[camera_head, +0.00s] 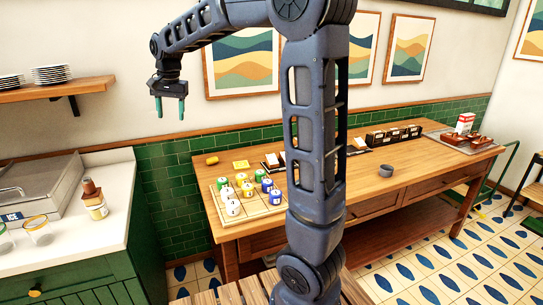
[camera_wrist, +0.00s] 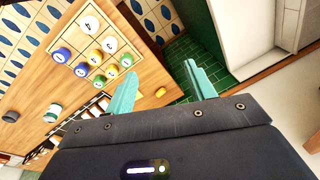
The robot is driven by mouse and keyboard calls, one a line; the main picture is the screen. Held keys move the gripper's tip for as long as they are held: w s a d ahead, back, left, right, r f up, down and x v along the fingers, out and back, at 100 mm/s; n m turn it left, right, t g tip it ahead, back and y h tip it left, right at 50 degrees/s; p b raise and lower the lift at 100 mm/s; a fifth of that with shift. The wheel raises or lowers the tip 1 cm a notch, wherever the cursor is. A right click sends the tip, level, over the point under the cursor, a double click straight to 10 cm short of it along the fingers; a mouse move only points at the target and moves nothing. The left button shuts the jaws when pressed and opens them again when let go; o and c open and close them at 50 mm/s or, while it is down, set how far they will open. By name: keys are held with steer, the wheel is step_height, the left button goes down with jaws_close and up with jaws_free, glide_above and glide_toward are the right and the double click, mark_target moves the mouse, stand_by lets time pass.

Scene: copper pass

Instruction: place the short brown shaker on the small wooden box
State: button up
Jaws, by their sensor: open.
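My gripper (camera_head: 171,106) is open and empty, its teal fingers pointing down, high in front of the wall between the left counter and the wooden table. Its spread fingers also show in the wrist view (camera_wrist: 160,82), with nothing between them. A short brown-topped item (camera_head: 89,187) stands on the white counter at left, by a small labelled jar (camera_head: 98,208); it may be the brown shaker, but it is too small to be sure. I cannot pick out the small wooden box for certain. My arm hides part of the table.
A steel ice unit (camera_head: 40,192) and glasses (camera_head: 38,230) are on the left counter. A plate shelf (camera_head: 60,91) hangs above.

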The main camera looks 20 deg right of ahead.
steer(key=s+d+n, duration=0.1)
steer(key=s+d, duration=0.5)
steer(key=d, duration=0.3)
steer(key=s+d+f+n+t, duration=0.1)
steer(key=s+d+f, duration=0.1)
steer(key=s+d, duration=0.3)
steer(key=s+d+f+n+t, duration=0.1)
steer(key=s+d+f, duration=0.2)
steer(key=s, duration=0.6)
steer(key=s+d+f+n+t+h, duration=0.1)
steer(key=s+d+f, duration=0.2)
steer(key=s+d, duration=0.4)
steer(key=shift+s+d+f, duration=0.25)
steer(key=shift+s+d, duration=0.05)
steer(key=shift+d, duration=0.1)
